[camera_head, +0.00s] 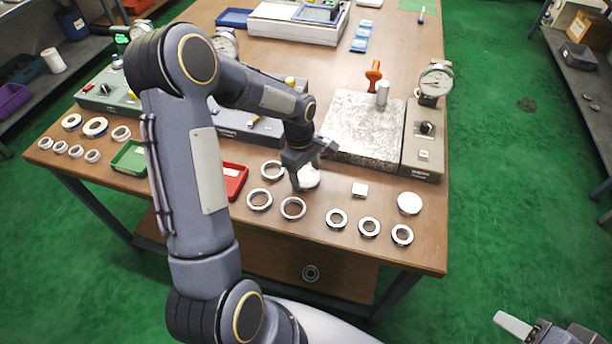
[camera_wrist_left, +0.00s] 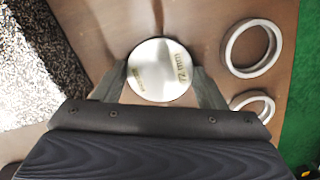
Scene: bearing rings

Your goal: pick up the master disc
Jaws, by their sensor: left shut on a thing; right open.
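The master disc (camera_wrist_left: 160,66) is a round, pale metal disc with small printed lettering. In the left wrist view it sits between the two fingers of my left gripper (camera_wrist_left: 159,78), which touch it on opposite sides. In the head view the disc (camera_head: 310,179) shows partly behind the left gripper (camera_head: 302,176), low over the wooden table (camera_head: 330,260). I cannot tell whether it touches the tabletop. A second pale disc (camera_head: 409,203) lies further right. My right gripper (camera_head: 530,328) is open and empty at the bottom right, away from the table, partly cut off.
Several metal rings lie near the front edge, including one left of the gripper (camera_head: 293,208) and one to its right (camera_head: 336,218). Behind stand a granite plate (camera_head: 360,125) and a dial gauge (camera_head: 435,82). A red tray (camera_head: 235,180) is left.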

